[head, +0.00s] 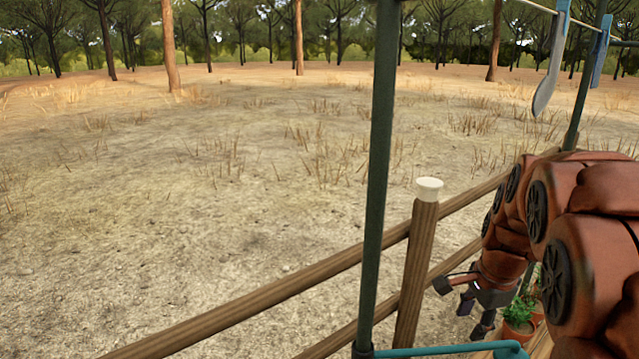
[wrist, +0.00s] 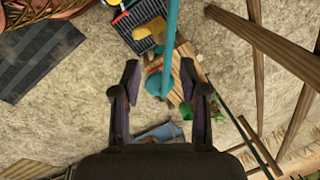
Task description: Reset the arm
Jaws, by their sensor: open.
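My arm reaches in from the right edge of the head view and bends down. My gripper (head: 474,317) hangs at its end, beside the wooden fence and close to a potted plant (head: 518,314). In the wrist view my gripper (wrist: 160,76) is open, its two dark fingers spread apart. Nothing is held between them. A teal pole (wrist: 171,40) with a rounded end shows between and beyond the fingers; I cannot tell its distance from them.
A wooden fence post (head: 415,270) with a white cap and a dark green pole (head: 378,150) stand left of my gripper. A teal rail (head: 440,350) runs low in front. Open dry ground lies left.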

